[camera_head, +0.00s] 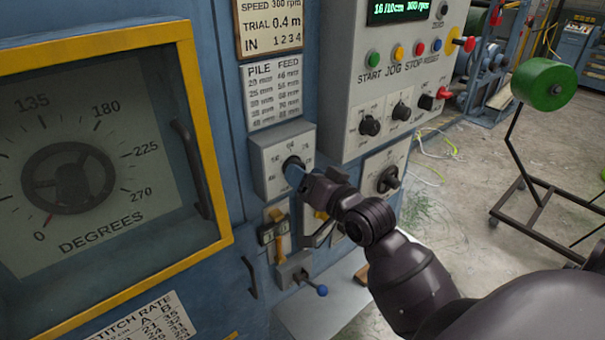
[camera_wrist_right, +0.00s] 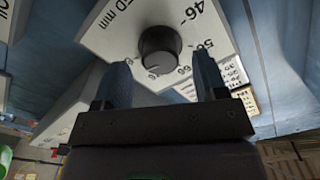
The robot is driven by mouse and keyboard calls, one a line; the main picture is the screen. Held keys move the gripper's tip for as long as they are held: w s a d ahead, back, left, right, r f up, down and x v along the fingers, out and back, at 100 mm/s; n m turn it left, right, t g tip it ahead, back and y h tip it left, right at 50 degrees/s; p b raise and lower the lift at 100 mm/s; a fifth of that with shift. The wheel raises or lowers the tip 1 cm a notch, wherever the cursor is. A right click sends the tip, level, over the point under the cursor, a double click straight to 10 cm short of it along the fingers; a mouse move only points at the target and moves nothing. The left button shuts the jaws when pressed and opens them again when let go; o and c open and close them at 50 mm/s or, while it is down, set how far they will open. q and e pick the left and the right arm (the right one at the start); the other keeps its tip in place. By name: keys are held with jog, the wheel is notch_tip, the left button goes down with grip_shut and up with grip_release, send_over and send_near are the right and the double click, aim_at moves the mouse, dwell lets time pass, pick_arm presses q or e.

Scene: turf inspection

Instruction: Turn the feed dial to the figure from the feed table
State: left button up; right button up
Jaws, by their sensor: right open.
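The feed dial (camera_head: 291,162) is a dark round knob on a pale grey box on the blue machine front. My right gripper (camera_head: 297,177) is in front of it, with its blue fingers near the knob. In the right wrist view the knob (camera_wrist_right: 160,46) shows beyond and between the tips of the open fingers (camera_wrist_right: 163,70), with nothing held. The scale shows "46", "56" and "66" there; I cannot tell exactly where the knob points. The feed table (camera_head: 273,94), headed PILE and FEED, hangs above the box; its small figures are blurred. My left gripper is out of view.
A control panel (camera_head: 347,92) with coloured buttons and black knobs stands out to the right. Another knob (camera_head: 388,179) sits below it. A blue-tipped lever (camera_head: 321,290) projects below the dial. A yellow-framed degrees window (camera_head: 205,150) is on the left. A green-reel stand (camera_head: 544,84) is farther right.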

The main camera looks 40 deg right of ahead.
jog(key=s+b, duration=0.1)
jog(key=s, duration=0.8)
jog(key=shift+s+d, duration=0.2)
jog(key=shift+d, duration=0.15)
notch_tip(320, 180, down, 18)
jog(key=n+g+h, duration=0.2)
jog(key=n+g, duration=0.1)
jog(key=n, duration=0.2)
jog(key=s+a+f+g, duration=0.1)
jog(key=s+a+f, duration=0.1)
jog(key=s+f, duration=0.2)
jog(key=s+a+f+n+g+b, duration=0.1)
jog(key=s+a+f+g, duration=0.1)
jog(key=f, duration=0.8)
jog(key=s+a, duration=0.1)
jog(key=s, duration=0.1)
jog(key=shift+s+a+f+b, duration=0.15)
jog(key=shift+s+f+b, duration=0.15)
jog(key=shift+s, duration=0.1)
